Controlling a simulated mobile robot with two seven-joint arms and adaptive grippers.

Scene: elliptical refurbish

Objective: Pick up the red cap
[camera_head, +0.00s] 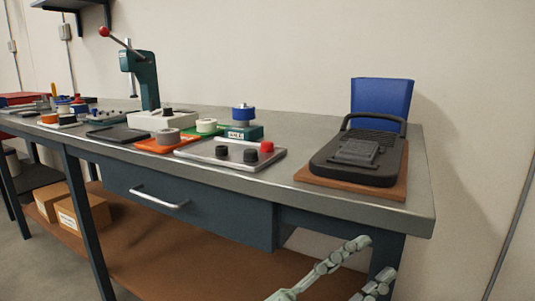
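The red cap (266,147) sits at the right end of a flat light-grey tray (205,152) on the workbench, beside two black caps (250,155). My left gripper (378,257) shows at the bottom edge, low in front of the bench, to the right of and below the red cap. Its two jointed grey fingers are spread apart, with nothing visible between them. It is well away from the cap. My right gripper is not in view.
The metal workbench (418,200) has a drawer and front edge between my gripper and the tray. A black device (355,160) on a brown board and a blue bin (382,97) stand right. Left are a green lever press (146,80), an orange tray (155,146) and other parts.

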